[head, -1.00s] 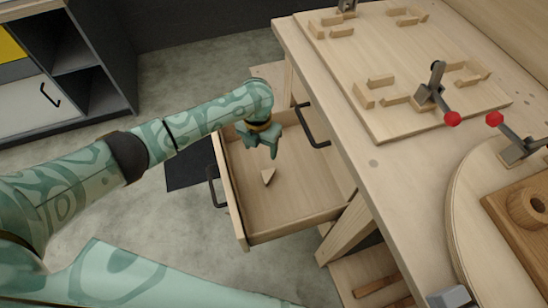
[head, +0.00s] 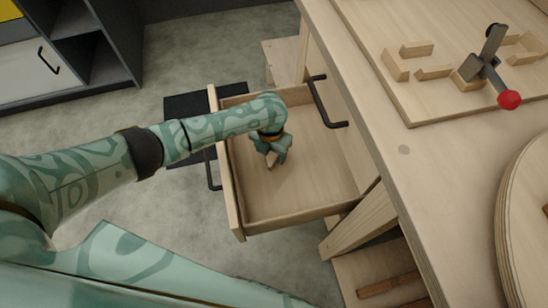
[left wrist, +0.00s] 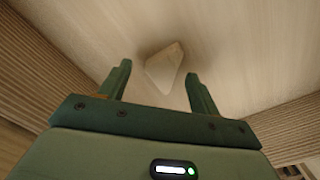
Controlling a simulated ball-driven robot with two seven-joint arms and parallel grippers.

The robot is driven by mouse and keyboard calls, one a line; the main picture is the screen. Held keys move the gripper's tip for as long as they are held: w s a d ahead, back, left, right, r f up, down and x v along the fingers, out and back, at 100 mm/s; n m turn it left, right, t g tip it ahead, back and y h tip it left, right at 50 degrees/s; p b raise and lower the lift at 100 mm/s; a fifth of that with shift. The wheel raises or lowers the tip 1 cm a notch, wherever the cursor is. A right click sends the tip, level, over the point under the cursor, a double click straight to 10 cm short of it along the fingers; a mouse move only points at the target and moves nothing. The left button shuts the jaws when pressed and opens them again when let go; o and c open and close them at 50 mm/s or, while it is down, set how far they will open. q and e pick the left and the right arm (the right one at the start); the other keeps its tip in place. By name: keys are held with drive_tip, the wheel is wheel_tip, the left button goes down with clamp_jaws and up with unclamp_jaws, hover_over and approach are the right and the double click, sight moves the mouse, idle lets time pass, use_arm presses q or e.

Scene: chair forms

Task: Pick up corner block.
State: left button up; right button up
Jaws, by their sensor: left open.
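The corner block (left wrist: 165,68) is a small pale wooden triangle on the floor of the open drawer (head: 310,190). In the left wrist view it lies between and just beyond the two fingertips. In the head view my left gripper (head: 272,160) is inside the drawer, right over the block, and hides most of it; a sliver of the block (head: 270,165) shows by the fingers. My left gripper, also in the left wrist view (left wrist: 158,78), is open, with a finger on each side of the block. I cannot tell whether the fingers touch it. My right gripper is not in view.
The drawer's side walls and front surround my left gripper; its front has a black handle (head: 211,170). The workbench (head: 400,185) stands at the right, with a jig board (head: 420,100), wooden blocks and a red-tipped toggle clamp (head: 488,68). The drawer floor around the block is clear.

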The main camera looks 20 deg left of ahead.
use_arm(q)
drive_tip(key=shift+f, duration=0.7)
drive_tip(key=shift+r, duration=0.15)
drive_tip(key=c, duration=1.1)
drive_tip(key=shift+o, duration=0.2)
